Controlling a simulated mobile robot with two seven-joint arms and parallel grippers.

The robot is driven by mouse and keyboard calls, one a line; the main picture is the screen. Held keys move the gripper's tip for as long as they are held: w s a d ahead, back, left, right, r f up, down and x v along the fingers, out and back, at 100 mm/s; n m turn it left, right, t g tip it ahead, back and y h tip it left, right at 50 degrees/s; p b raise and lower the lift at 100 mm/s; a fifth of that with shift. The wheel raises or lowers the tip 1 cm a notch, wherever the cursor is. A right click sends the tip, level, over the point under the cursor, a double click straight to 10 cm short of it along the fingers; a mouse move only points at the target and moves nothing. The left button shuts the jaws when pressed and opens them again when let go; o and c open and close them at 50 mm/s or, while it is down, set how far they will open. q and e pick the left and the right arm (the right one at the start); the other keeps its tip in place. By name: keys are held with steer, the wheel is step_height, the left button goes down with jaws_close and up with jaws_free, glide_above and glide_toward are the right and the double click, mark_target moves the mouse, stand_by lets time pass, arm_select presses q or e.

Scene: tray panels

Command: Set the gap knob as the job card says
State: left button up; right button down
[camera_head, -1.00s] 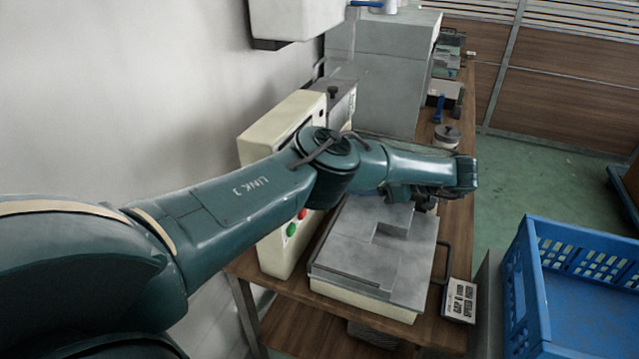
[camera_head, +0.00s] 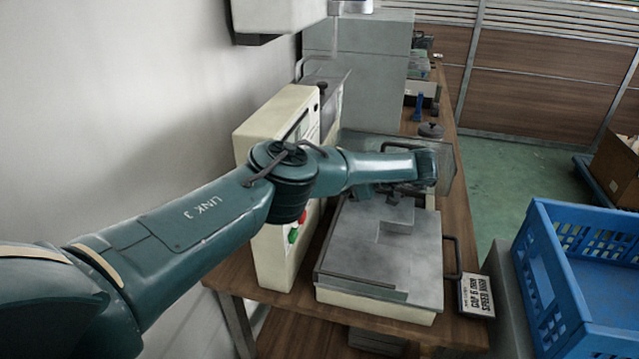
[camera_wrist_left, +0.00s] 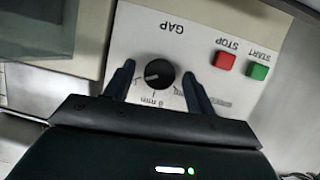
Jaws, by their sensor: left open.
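The black gap knob (camera_wrist_left: 160,74) sits on a pale panel (camera_wrist_left: 150,28) in the left wrist view, under the upside-down word GAP. A light pointer mark on the knob points toward picture left. Small scale marks around it are too blurred to read fully. My left gripper (camera_wrist_left: 158,78) is open, one finger on each side of the knob, with visible room at both sides. In the head view my arm hides the knob and the fingers. The job card (camera_head: 476,296) lies at the bench's front right; it seems to read GAP 6 MM, SPEED HIGH. My right gripper is out of view.
A red STOP button (camera_wrist_left: 224,61) and a green START button (camera_wrist_left: 258,71) are right of the knob. A grey machine bed (camera_head: 375,250) with a side handle (camera_head: 452,257) lies below my arm. A blue crate (camera_head: 540,280) stands at the right.

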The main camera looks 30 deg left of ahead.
arm_select(q)
steer(key=shift+a, duration=0.1)
steer(key=shift+c, duration=0.4)
steer(key=c, duration=0.9)
